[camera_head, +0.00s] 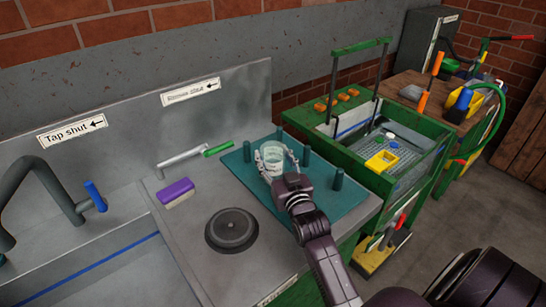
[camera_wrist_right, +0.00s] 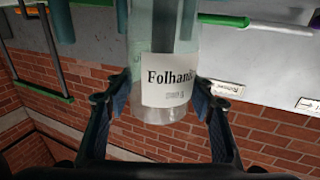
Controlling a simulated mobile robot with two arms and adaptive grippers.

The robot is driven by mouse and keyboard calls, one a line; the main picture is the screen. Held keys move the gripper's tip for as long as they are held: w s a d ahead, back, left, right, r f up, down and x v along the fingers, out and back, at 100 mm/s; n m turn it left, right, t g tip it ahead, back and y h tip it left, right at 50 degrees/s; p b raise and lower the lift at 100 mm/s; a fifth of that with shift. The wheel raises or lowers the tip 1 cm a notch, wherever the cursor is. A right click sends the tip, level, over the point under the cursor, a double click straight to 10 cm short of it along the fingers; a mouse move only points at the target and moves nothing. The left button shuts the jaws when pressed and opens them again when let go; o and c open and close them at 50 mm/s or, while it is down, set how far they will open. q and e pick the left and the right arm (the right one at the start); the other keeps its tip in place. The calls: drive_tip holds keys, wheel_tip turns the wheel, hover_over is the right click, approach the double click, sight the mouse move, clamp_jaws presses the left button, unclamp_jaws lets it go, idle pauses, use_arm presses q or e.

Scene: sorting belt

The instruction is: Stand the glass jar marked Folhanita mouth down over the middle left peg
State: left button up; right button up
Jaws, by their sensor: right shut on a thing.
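The clear glass jar (camera_head: 272,155) is between the fingers of my right gripper (camera_head: 275,160), over the left part of the teal peg board (camera_head: 258,193). In the right wrist view the jar (camera_wrist_right: 165,113) shows a white label reading "Folhani…", the rest turned out of sight. That view is upside down while the label reads upright, so the jar is mouth down. Teal pegs show through or behind the glass; I cannot tell whether the jar is around one. Its mouth is out of the wrist frame. Other pegs stand at the left (camera_head: 247,152), back (camera_head: 279,135) and right (camera_head: 338,178). My left gripper is not in view.
A round black lid (camera_head: 231,229) and a purple brush (camera_head: 176,193) lie left of the board. A green-handled lever (camera_head: 217,148) is behind. A green-framed basin (camera_head: 431,165) with a raised hoop stands to the right. Bare counter surrounds the lid.

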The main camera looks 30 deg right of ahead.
wheel_tip(320, 180, down, 2)
drive_tip(key=shift+s+a+f, duration=0.1)
drive_tip(key=shift+a, duration=0.05)
drive_tip(key=o, duration=1.4)
drive_tip(key=shift+c, duration=0.2)
drive_tip(key=shift+f, duration=0.1)
drive_tip(key=shift+s+a, duration=0.1)
drive_tip(key=shift+s+a+f, duration=0.1)
drive_tip(key=shift+s, duration=0.15)
drive_tip(key=r+v, duration=0.2)
drive_tip(key=v, duration=0.9)
drive_tip(key=shift+d+r, duration=0.2)
drive_tip(key=shift+d, duration=0.05)
